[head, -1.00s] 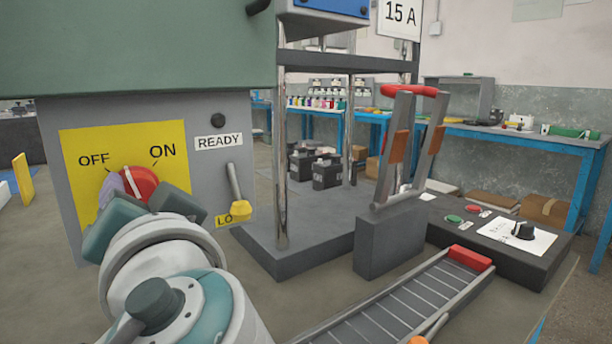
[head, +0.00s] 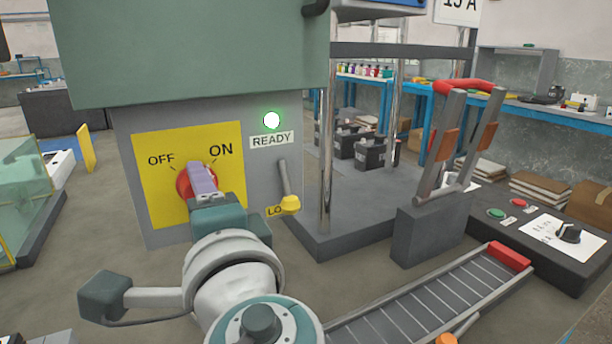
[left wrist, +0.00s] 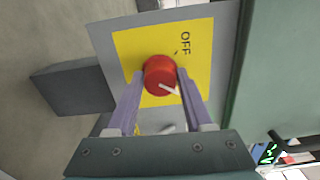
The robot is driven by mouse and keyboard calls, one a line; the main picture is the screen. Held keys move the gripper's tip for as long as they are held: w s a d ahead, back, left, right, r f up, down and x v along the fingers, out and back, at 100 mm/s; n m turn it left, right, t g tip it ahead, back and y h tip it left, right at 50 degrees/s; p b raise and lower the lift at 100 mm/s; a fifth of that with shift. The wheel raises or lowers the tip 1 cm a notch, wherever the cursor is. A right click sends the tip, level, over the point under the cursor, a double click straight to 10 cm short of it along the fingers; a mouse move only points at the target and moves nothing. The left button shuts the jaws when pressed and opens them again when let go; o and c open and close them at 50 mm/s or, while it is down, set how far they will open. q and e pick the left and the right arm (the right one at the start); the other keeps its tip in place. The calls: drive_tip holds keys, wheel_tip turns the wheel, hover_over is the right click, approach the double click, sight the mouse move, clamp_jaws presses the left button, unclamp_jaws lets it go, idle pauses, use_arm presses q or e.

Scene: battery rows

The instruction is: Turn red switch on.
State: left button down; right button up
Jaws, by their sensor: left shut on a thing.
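The red switch (head: 184,187) is a round knob on a yellow plate (head: 160,210) marked OFF and ON, on the front of a grey-green machine. In the left wrist view, the red knob (left wrist: 158,72) sits between my two purple fingers, which are shut on its sides. Its white pointer is turned away from the OFF mark, toward the side where ON lies. The ON label is hidden in that view. In the head view, my left gripper (head: 203,180) covers part of the knob. The READY lamp (head: 272,120) glows green. My right gripper is not in view.
A yellow-handled lever (head: 289,204) hangs right of the plate. A red-handled lever frame (head: 462,87) stands further right, above a roller track (head: 430,300). A panel (head: 556,238) with green and red buttons lies at the right. Open floor shows left of the machine.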

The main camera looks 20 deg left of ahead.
use_arm(q)
drive_tip(key=shift+m+p, duration=0.35)
drive_tip(key=shift+m, duration=0.45)
drive_tip(key=shift+c, duration=1.5)
unclamp_jaws()
drive_tip(key=v, duration=1)
drive_tip(key=shift+b, duration=0.4)
drive_tip(key=shift+a, duration=0.15)
